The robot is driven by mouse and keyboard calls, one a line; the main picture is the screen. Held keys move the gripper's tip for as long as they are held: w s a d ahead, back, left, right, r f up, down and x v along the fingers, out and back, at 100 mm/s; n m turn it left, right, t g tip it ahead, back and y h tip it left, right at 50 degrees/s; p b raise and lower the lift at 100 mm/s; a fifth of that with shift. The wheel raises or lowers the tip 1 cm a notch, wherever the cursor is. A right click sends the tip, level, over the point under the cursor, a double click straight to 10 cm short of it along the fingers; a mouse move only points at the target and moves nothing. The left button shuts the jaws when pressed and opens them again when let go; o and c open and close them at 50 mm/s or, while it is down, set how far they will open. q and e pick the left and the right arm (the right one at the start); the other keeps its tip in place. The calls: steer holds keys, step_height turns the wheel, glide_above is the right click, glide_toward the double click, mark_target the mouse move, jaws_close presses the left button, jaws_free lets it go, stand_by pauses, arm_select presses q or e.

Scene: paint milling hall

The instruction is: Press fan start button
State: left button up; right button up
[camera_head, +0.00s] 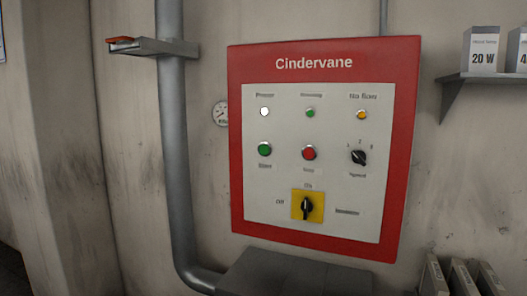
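A red-framed control panel (401,140) marked "Cindervane" hangs on the wall in the head view. A green push button (264,149) sits at the left of its white plate; its small label below reads like "Start" but is blurred. A red push button (309,153) is to its right. Above are a white lamp (264,112), a green lamp (310,113) and an amber lamp (362,115) labelled "No flow". A black selector knob (359,157) is at the right. A black switch on a yellow plate (307,206) points up toward "On". Neither gripper shows.
A grey pipe (174,150) with a bracket (155,47) runs down left of the panel. A round gauge (220,113) is beside it. A grey box top (295,275) juts out below the panel. A shelf (485,77) with boxes is at upper right.

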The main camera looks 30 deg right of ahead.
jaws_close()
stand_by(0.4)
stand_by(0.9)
